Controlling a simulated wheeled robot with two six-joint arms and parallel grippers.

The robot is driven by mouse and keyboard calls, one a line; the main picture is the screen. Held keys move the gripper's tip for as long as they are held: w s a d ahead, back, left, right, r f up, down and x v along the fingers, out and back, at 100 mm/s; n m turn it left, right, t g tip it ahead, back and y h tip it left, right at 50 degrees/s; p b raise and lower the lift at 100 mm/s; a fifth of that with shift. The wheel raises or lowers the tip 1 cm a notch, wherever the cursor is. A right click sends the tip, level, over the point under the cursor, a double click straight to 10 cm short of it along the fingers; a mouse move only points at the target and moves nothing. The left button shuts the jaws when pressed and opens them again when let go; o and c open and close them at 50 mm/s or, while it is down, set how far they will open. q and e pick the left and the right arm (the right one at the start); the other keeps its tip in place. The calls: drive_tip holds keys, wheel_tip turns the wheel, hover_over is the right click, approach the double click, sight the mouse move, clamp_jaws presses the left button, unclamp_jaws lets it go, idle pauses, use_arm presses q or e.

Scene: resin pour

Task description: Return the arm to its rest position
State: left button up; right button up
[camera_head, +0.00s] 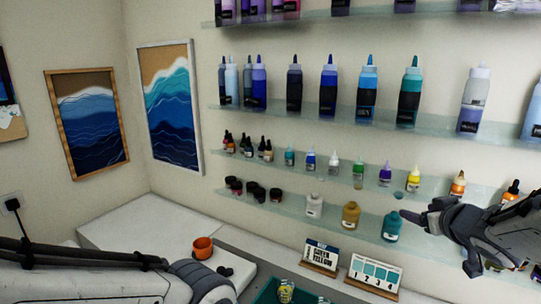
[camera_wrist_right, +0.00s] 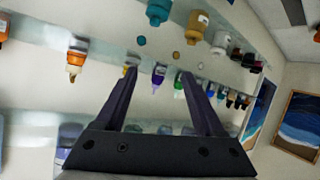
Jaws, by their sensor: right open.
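My right gripper (camera_head: 437,242) is at the right of the head view, in front of the lower glass shelves. In the right wrist view its two fingers (camera_wrist_right: 158,78) stand apart with nothing held between them.
Glass shelves (camera_head: 290,109) on the wall hold several bottles and jars. A teal bottle (camera_head: 391,227) stands close left of my right gripper. Below are an orange cup (camera_head: 202,248), a label card (camera_head: 320,257) and a numbered card (camera_head: 374,275). The white counter (camera_head: 150,222) has clear room.

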drive_tip(key=s+a+f+n+g+y+b, duration=0.1)
drive_tip(key=s+a+f+g, duration=0.2)
drive_tip(key=a, duration=0.4)
drive_tip(key=s+a+f+n+g+b, duration=0.1)
drive_tip(key=s+a+f, duration=0.2)
drive_tip(key=a+f, duration=0.35)
drive_tip(key=s+a+f+g+y+b, duration=0.1)
drive_tip(key=s+a+f+g, duration=0.2)
drive_tip(key=a, duration=0.4)
drive_tip(key=s+a+f+n+g+b, duration=0.1)
drive_tip(key=s+a+f+n+g, duration=0.1)
drive_tip(key=s, duration=0.7)
drive_tip(key=s+a+f+n+g+b, duration=0.1)
drive_tip(key=s+a+f+n+g, duration=0.1)
drive_tip(key=s+a+f+g, duration=0.2)
drive_tip(key=s+a, duration=0.3)
drive_tip(key=s, duration=0.2)
drive_tip(key=shift+a+f+y, duration=0.25)
drive_tip(key=shift+f+y, duration=0.05)
drive_tip(key=shift+f, duration=0.05)
